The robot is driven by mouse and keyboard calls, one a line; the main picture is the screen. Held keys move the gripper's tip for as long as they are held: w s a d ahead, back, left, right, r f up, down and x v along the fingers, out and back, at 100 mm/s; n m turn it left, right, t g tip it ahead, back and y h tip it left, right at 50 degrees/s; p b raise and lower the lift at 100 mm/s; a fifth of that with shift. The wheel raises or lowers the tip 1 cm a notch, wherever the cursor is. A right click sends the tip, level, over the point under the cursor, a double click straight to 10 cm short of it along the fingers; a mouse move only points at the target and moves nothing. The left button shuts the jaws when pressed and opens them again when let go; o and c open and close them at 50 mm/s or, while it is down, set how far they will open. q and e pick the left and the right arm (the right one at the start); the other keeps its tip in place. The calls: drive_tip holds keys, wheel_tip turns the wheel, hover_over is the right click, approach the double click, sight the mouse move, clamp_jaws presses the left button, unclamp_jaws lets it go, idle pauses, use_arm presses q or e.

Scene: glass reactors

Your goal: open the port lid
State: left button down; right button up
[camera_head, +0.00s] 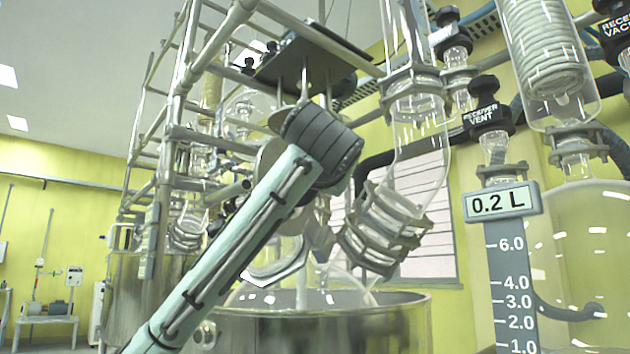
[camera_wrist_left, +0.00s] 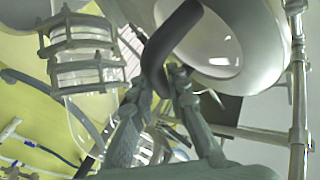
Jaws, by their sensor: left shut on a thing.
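In the left wrist view, my left gripper (camera_wrist_left: 159,82) is shut on a dark curved handle (camera_wrist_left: 158,58), with one finger on each side of it. The handle passes in front of a pale, round, dish-like piece (camera_wrist_left: 226,42) with a thick rim, which looks like the port lid. I cannot tell how far it stands from its port. In the head view, my left arm reaches up from the lower left to the glass reactor (camera_head: 345,297). The arm hides the fingers and most of the lid area there. My right gripper is in neither view.
A clamped glass neck (camera_head: 380,240) stands right of my arm; it also shows in the wrist view (camera_wrist_left: 82,62). A steel frame (camera_head: 185,90) rises behind. A dark plate (camera_head: 305,68) hangs overhead. The 0.2 L level scale (camera_head: 508,255) and receiver vessel (camera_head: 585,260) are at right.

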use_arm(q)
drive_tip(key=shift+w+d+f, duration=0.1)
drive_tip(key=shift+d+f, duration=0.05)
drive_tip(key=shift+f, duration=0.05)
drive_tip(key=c, duration=1.5)
unclamp_jaws()
drive_tip(key=shift+w, duration=0.1)
drive_tip(key=shift+o, duration=0.2)
drive_tip(key=shift+r, duration=0.1)
drive_tip(key=s+d+f, duration=0.1)
drive_tip(key=s, duration=1.1)
drive_tip(key=shift+f, duration=0.2)
